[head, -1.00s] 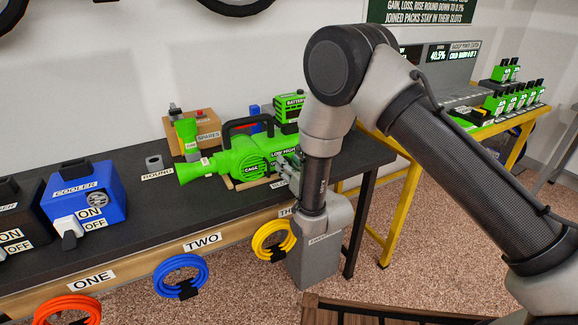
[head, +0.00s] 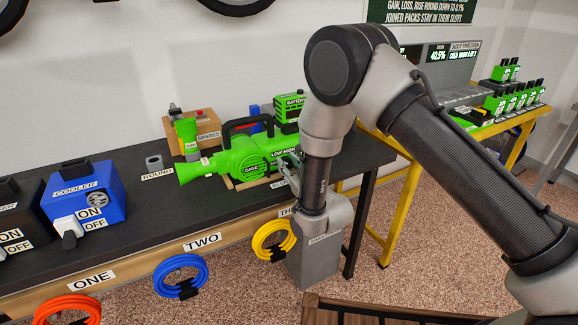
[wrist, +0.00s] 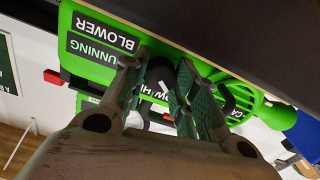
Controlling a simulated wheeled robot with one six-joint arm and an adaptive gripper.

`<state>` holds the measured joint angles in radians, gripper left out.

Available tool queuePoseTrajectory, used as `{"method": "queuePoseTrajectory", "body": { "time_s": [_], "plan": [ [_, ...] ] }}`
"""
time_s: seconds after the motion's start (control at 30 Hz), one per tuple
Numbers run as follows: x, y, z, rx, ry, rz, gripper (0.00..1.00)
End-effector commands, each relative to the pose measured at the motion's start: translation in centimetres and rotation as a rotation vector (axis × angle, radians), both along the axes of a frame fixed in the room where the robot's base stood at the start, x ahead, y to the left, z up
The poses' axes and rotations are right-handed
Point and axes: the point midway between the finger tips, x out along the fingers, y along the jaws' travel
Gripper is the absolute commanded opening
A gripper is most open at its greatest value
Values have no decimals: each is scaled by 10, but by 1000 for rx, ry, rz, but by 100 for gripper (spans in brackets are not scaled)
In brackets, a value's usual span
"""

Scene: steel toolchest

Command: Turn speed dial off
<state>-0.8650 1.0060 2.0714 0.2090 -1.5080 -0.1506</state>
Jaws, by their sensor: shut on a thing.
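In the wrist view the blower (wrist: 75,75) appears upside down, with "BLOWER" and "RUNNING" labels. The speed dial (wrist: 160,72) is a dark knob by the "LOW HIGH" label, mostly hidden by the fingers. My gripper (head: 289,164) is at the blower's right part. In the wrist view its two fingers (wrist: 161,86) are closed on either side of the dial. The dial's pointer setting cannot be made out.
A blue cooler box (head: 85,195) with an ON/OFF switch stands to the left on the bench (head: 150,213). A spares box (head: 207,130) and a battery pack (head: 290,107) stand behind the blower. Coiled hoses (head: 181,275) hang on the bench front.

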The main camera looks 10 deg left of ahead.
Motion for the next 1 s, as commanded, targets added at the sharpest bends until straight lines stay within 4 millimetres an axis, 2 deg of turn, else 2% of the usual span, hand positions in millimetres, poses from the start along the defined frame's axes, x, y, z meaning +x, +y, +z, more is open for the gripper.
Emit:
{"method": "queuePoseTrajectory", "body": {
  "time_s": [0.23, 0.27, 0.3, 0.67, 0.77, 1.0],
  "plan": [
    [0, 0, 0, -1, -2, 0, 5],
    [0, 0, 0, -1, -2, 0, 32],
    [0, 0, 0, -1, -2, 0, 38],
    [-3, -2, 0, -1, -1, 0, 38],
    [-12, -9, -1, -2, 1, 1, 38],
    [-54, -41, -1, -4, 1, 2, 38]
  ]
}}
